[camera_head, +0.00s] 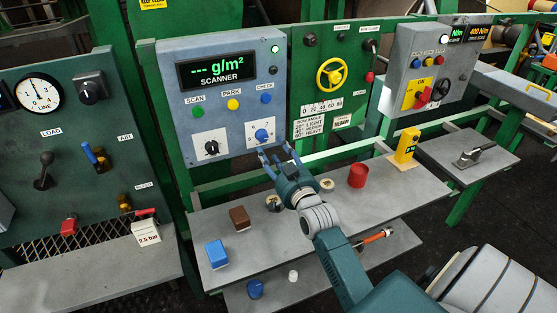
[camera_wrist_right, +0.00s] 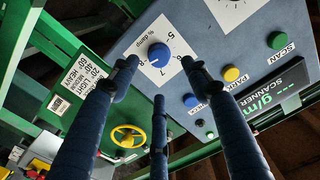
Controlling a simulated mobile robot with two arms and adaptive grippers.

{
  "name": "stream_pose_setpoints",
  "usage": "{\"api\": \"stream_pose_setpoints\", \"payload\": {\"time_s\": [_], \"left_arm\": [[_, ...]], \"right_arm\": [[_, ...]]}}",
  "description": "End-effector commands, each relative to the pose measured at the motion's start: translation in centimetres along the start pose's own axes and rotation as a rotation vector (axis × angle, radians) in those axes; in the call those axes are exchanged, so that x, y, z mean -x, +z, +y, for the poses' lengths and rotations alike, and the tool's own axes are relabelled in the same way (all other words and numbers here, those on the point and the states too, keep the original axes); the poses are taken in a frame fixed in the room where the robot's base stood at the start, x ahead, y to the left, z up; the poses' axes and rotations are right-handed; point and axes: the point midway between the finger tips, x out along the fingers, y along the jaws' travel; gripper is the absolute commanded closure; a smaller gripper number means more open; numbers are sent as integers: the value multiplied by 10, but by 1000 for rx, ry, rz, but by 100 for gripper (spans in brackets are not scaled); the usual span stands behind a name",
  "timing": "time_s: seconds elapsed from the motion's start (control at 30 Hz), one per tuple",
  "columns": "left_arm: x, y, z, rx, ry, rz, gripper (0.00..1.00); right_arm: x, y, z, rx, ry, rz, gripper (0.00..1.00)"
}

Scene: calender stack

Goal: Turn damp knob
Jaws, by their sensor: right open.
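The damp knob is a blue round knob (camera_head: 262,135) on a white dial plate, low on the right of the grey scanner panel (camera_head: 183,103). In the right wrist view, the blue knob (camera_wrist_right: 158,54) sits on its plate marked "% damp", with 5, 6 and 7 readable. My right gripper (camera_head: 276,153) is open, just below and in front of the knob in the head view. In the wrist view its blue fingers (camera_wrist_right: 160,74) are spread, with two tips on either side of the knob and one below. Contact cannot be told. My left gripper is out of view.
A black knob (camera_head: 211,147) sits left on the same panel, below green, yellow and blue buttons. A yellow handwheel (camera_head: 331,74) is to the right. The grey shelf (camera_head: 320,222) below holds a blue block (camera_head: 216,253), a brown block (camera_head: 240,218) and a red cylinder (camera_head: 358,175).

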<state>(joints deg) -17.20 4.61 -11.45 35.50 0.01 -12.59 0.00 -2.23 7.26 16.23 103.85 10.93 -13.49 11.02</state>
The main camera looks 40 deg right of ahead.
Motion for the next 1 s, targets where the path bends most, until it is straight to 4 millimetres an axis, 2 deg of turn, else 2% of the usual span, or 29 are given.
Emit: {"api": "stream_pose_setpoints", "payload": {"time_s": [0.1, 0.3, 0.87, 0.93, 1.0], "left_arm": [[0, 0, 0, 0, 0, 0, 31], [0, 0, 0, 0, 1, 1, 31], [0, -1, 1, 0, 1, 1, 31], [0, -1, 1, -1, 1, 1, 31], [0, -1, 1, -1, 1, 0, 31]], "right_arm": [[22, 1, 0, -1, 0, -1, 52], [41, 0, 0, -1, 0, 1, 52], [43, 0, 0, 0, 0, 1, 52], [44, 2, -2, 3, -2, -10, 52], [49, 14, -8, 18, -9, -54, 52]]}}
